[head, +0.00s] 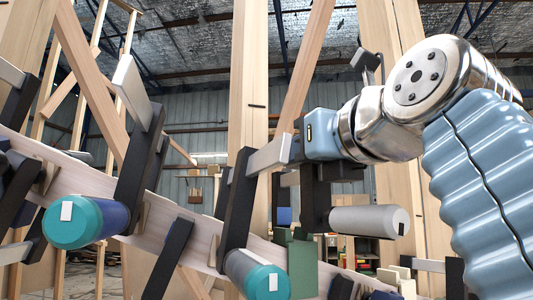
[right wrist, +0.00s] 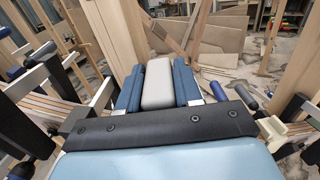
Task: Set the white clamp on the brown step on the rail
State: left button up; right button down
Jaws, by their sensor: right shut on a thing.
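My right gripper (head: 298,148) is shut on the white clamp, high over the wooden rail (head: 185,228). The clamp's pale cylindrical handle (head: 368,220) and a black arm (head: 315,198) hang below the gripper. In the right wrist view a light grey bar (right wrist: 157,85) sits between the two blue fingers. The clamp appears clear of the rail, though the gap is hard to judge. Small brown blocks (head: 214,250) show along the rail, but I cannot tell which is the brown step. My left gripper is not in view.
Two clamps with teal handles (head: 85,221) (head: 258,275) sit on the rail at the left and middle, close to my gripper. A green block (head: 303,266) and a cream block (head: 398,281) stand to the right. Upright timbers (head: 248,85) rise behind.

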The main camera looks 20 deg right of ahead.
aim_at(306, 208)
jog(key=shift+f, duration=0.15)
jog(key=shift+f+b, duration=1.25)
jog(key=shift+f, duration=0.3)
jog(key=shift+f+b, duration=0.4)
jog(key=shift+f, duration=0.25)
jog(key=shift+f+b, duration=0.5)
jog(key=shift+f, duration=0.35)
jog(key=shift+f, duration=0.15)
jog(key=shift+f, duration=0.35)
